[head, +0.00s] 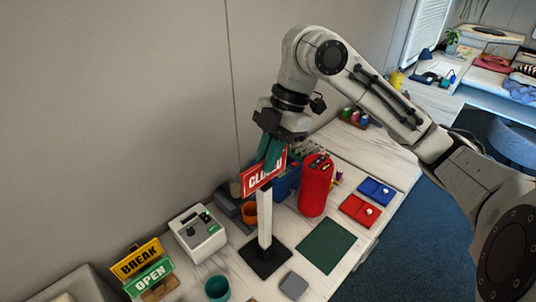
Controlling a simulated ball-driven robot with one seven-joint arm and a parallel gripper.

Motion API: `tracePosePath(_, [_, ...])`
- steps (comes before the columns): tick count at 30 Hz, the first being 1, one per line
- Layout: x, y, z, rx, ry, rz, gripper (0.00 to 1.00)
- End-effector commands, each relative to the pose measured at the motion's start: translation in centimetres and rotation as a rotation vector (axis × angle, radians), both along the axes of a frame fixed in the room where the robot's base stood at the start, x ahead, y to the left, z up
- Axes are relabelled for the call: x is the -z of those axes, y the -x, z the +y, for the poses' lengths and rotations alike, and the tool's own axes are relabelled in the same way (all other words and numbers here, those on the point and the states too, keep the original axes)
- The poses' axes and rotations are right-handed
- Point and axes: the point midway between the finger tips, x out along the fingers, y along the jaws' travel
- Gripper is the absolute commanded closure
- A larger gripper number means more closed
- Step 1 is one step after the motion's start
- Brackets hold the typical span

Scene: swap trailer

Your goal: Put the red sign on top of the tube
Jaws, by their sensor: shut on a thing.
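The red sign (258,180) with white lettering is in my gripper (271,155), which points down with its teal fingers shut on the sign's upper part. The fingers hide part of the lettering. The white tube (264,220) stands upright on a dark square base (264,262) on the bench. The sign is directly over the tube's top in the head view. Its lower edge meets the tube's top end in the picture, but I cannot tell whether they touch.
A red canister (315,188) stands close right of the tube. Left are a pale device (197,235) and BREAK (137,259) and OPEN (148,279) signs. A teal cup (217,288) is in front. A green mat (326,246) lies right, with blue (374,190) and red trays beyond.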

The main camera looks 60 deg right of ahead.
Motion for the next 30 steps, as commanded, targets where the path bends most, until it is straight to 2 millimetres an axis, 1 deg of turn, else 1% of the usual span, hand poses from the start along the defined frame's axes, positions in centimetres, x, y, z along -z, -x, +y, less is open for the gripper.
tracePosePath(8, [0.03,0.00,0.01,0.000,0.000,0.000,1.00])
tracePosePath(16, [0.53,0.01,0.02,0.000,-0.001,0.000,1.00])
tracePosePath(25, [0.49,0.03,0.02,0.000,0.000,0.000,1.00])
tracePosePath(26, [0.49,0.03,0.02,0.000,0.000,0.000,0.89])
tracePosePath(30, [0.50,0.03,0.02,0.000,0.000,0.000,0.76])
